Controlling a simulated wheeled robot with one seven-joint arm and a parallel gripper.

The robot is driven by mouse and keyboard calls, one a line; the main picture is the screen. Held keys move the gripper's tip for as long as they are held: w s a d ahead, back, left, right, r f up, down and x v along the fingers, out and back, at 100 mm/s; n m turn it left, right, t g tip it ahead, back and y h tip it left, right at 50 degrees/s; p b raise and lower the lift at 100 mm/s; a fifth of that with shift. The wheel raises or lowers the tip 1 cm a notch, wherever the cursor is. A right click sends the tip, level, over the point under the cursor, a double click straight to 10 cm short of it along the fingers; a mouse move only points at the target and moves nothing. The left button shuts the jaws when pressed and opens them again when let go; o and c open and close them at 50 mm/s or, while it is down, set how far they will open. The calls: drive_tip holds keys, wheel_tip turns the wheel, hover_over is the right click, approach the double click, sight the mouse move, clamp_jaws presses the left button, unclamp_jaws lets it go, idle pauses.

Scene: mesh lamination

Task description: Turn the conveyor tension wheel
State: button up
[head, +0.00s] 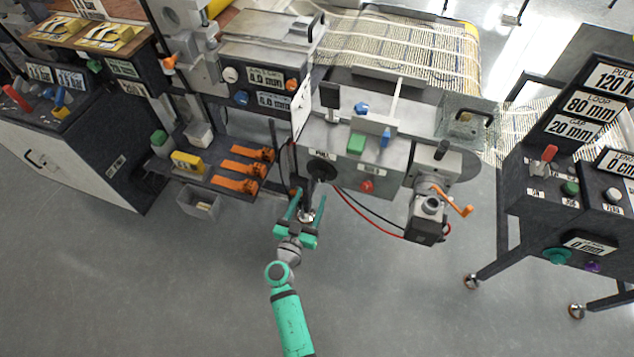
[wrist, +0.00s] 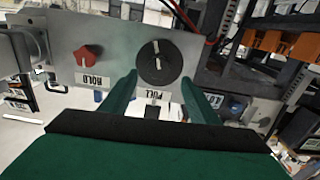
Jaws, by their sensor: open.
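A black round wheel (head: 321,170) with a pale line across its face is on the front panel of the conveyor machine. In the wrist view the wheel (wrist: 160,63) is straight ahead, with a label that seems to read PULL. No label naming it the tension wheel can be read. My gripper (head: 308,206) is at the panel's lower left, in front of the wheel. In the wrist view my gripper (wrist: 160,96) is open, with one green finger on each side below the wheel. Nothing is between the fingers; contact cannot be told.
A red HOLD knob (wrist: 88,55) is beside the wheel. Red and black cables hang close by. Orange clamps (head: 235,184) lie on a shelf to the left. An orange crank (head: 455,203) and a motor stick out on the right. The floor in front is clear.

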sight(318, 179)
drive_tip(key=x, duration=0.7)
drive_tip(key=shift+w+f, duration=0.1)
drive_tip(key=c, duration=1)
drive_tip(key=shift+c, duration=0.2)
drive_tip(key=shift+n, duration=0.3)
